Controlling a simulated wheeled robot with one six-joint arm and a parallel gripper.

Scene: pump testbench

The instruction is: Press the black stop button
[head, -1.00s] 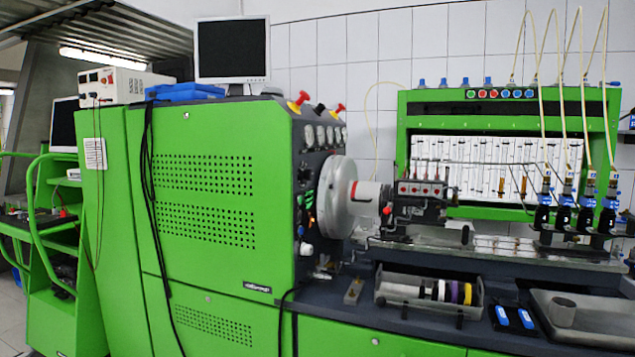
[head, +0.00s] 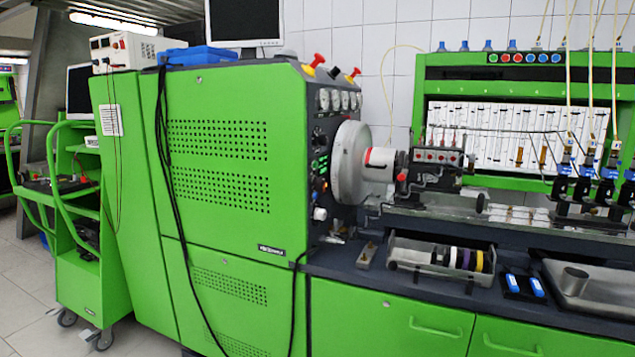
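The control panel (head: 320,150) is on the dark right-hand end of the green test bench (head: 220,200), seen at a steep angle. It carries small green-lit and pale buttons and a white knob (head: 320,214). A black stop button cannot be made out there at this size. A black knob (head: 334,73) sits on top of the bench between two red-topped yellow knobs (head: 316,62). My gripper is not in view.
A grey flywheel (head: 350,165) and a pump (head: 434,165) are right of the panel. A tray of rings (head: 440,268) and blue-handled items (head: 524,285) lie on the dark worktop. A green cart (head: 85,230) stands left. Tiled floor (head: 28,290) shows at lower left.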

